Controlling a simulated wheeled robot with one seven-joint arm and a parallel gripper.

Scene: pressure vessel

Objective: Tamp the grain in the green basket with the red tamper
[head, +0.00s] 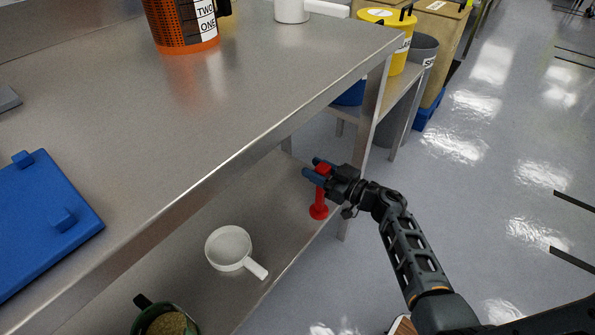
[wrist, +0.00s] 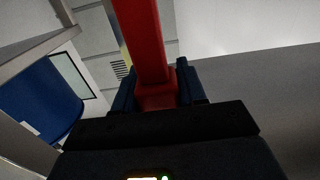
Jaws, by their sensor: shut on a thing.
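The red tamper (head: 319,208) is in my gripper (head: 318,170) at the right end of the lower shelf. It looks upright, with its round foot down; I cannot tell whether the foot touches the shelf. In the wrist view the tamper's red shaft (wrist: 143,40) rises between the dark blue fingers of my gripper (wrist: 157,92), which are shut on it. The green basket (head: 150,317) stands at the bottom edge of the head view, partly cut off, with tan grain (head: 168,324) inside. My gripper is well to the right of the basket.
A white scoop (head: 229,246) lies on the lower shelf (head: 285,225) between tamper and basket. The steel upper table (head: 200,120) overhangs the shelf. An orange basket (head: 185,28) and a blue lid-like piece (head: 40,220) are on top. A table leg (head: 367,115) stands near my gripper.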

